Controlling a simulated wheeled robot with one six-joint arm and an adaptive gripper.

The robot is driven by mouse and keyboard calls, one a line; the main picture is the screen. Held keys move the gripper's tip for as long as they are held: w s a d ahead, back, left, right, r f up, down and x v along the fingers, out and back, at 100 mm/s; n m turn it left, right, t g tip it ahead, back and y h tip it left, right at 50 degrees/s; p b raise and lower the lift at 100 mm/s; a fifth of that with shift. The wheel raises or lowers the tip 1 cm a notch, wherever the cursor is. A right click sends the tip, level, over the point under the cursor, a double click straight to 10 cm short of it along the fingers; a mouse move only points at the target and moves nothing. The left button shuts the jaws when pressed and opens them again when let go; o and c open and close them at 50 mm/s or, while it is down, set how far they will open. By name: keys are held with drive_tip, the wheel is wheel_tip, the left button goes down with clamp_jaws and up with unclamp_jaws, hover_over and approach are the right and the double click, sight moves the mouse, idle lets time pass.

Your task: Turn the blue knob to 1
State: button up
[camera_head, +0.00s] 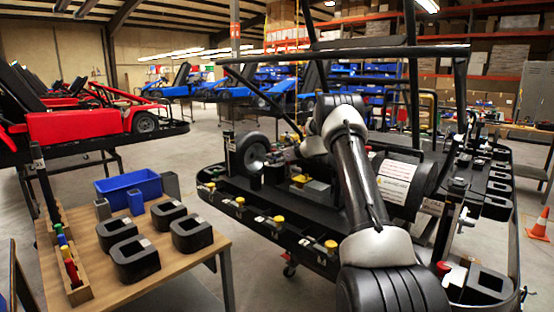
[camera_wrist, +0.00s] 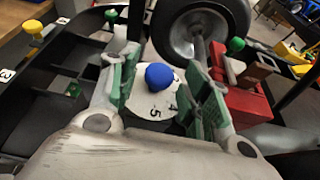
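The blue knob (camera_wrist: 159,75) sits on a white round dial (camera_wrist: 146,104) in the wrist view. The digits 4 and 5 show on the dial's near side; the other marks are hidden or too small to read. I cannot tell which number the knob points to. My gripper (camera_wrist: 168,72) is open, with one green-padded finger on each side of the knob and visible gaps between. In the head view my arm reaches over the black kart stand (camera_head: 270,232); I cannot make out the blue knob or my fingertips there.
A wheel (camera_wrist: 203,30) stands just beyond the knob. A red block (camera_wrist: 243,101) and a green knob (camera_wrist: 235,45) are to the right; a yellow knob (camera_wrist: 34,27) is at upper left. A wooden table (camera_head: 193,262) with black blocks stands left of the kart stand.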

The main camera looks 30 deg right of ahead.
drive_tip(key=v, duration=1.2)
drive_tip(key=shift+a, duration=0.1)
drive_tip(key=s+a+r+n+g, duration=0.3)
drive_tip(key=s+a+r+n, duration=0.4)
drive_tip(key=s+a, duration=0.45)
drive_tip(key=s+a+r+n+g, duration=0.3)
drive_tip(key=s+a+r+n, duration=0.1)
drive_tip(key=s+a+n, duration=0.7)
drive_tip(key=s+f+n+g+h, duration=0.1)
drive_tip(key=s+n, duration=0.6)
drive_tip(key=s, duration=0.8)
drive_tip(key=s+f+n+g+h, duration=0.1)
drive_tip(key=s+f+n+h, duration=0.2)
drive_tip(key=s+n, duration=0.4)
drive_tip(key=s+d, duration=0.1)
drive_tip(key=s, duration=0.7)
drive_tip(key=shift+g+h, duration=0.3)
